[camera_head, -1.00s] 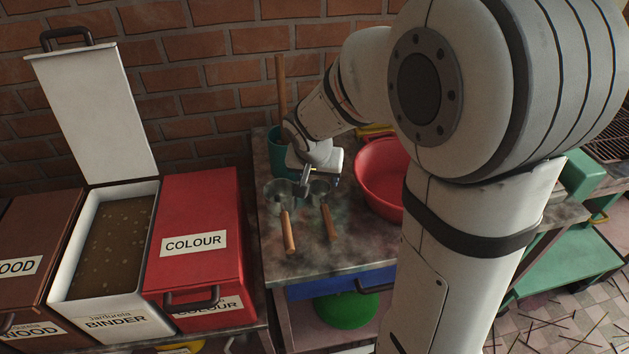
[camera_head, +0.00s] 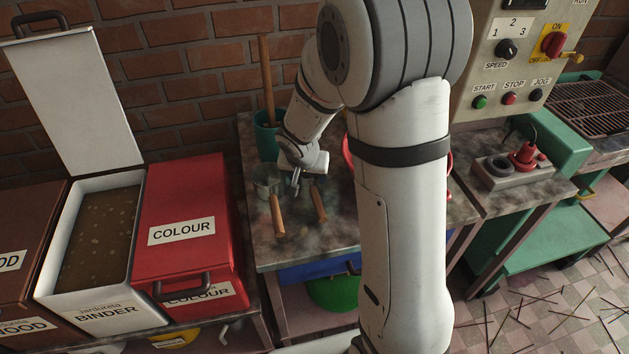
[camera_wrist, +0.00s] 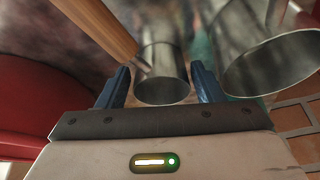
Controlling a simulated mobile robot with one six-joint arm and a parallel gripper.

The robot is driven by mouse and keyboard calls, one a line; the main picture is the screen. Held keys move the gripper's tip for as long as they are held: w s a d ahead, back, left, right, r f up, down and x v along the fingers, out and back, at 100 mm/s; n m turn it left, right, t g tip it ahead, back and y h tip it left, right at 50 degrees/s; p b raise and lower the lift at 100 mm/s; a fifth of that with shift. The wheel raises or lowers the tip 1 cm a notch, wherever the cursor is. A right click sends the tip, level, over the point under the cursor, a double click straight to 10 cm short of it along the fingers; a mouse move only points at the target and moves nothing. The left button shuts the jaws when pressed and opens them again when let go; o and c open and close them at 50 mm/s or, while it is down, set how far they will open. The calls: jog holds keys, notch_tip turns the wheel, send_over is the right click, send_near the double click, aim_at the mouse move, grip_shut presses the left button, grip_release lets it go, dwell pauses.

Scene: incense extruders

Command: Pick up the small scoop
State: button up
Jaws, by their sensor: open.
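Two metal scoops with wooden handles are on the stained bench. The smaller scoop (camera_wrist: 163,72) has its round cup between my two fingers in the wrist view, with its handle running to the upper left. Its handle also shows in the head view (camera_head: 318,203), on the right of the pair; its cup is mostly hidden there by my gripper (camera_head: 296,184). My gripper is open, with blue fingers (camera_wrist: 163,86) on either side of the cup, and no clear grip. The larger scoop (camera_wrist: 272,62) is just right of the fingers in the wrist view; its handle (camera_head: 277,215) is on the left in the head view.
A red bowl (camera_wrist: 40,105) is close beside my gripper, mostly behind my arm in the head view. A green pot (camera_head: 266,137) with a wooden stick stands behind the scoops. The red COLOUR bin (camera_head: 190,195) is left of the bench. The bench front is clear.

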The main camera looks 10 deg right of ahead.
jog(key=c, duration=0.8)
